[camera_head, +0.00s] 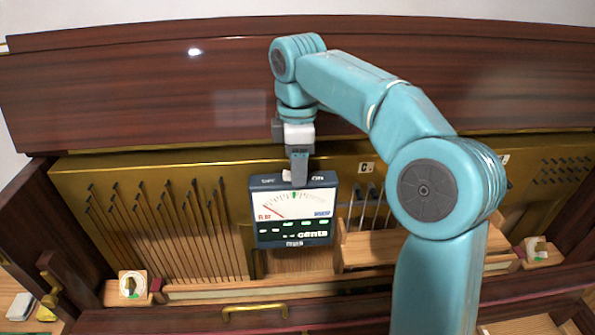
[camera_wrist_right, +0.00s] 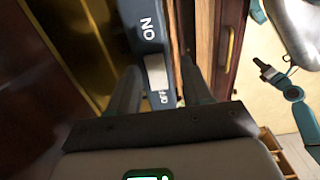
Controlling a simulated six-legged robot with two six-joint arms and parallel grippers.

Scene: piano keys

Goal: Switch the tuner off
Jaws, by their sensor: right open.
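The tuner (camera_head: 262,236) is a dark blue-grey box with a dial face, standing upright in the piano's middle. Its top edge has an OFF label on the left and an ON label on the right. In the right wrist view the tuner (camera_wrist_right: 142,50) shows a pale switch (camera_wrist_right: 156,72) between these labels. I cannot tell for sure which way it is set. My right gripper (camera_head: 299,178) points down at the tuner's top. In the wrist view its open fingers (camera_wrist_right: 160,88) stand either side of the tuner's top, with nothing gripped. My left gripper is not seen in the head view.
Piano strings and pins (camera_head: 160,235) fill the brass panel on the left. A wooden ledge (camera_head: 375,250) lies right of the tuner. My right arm covers much of the right side.

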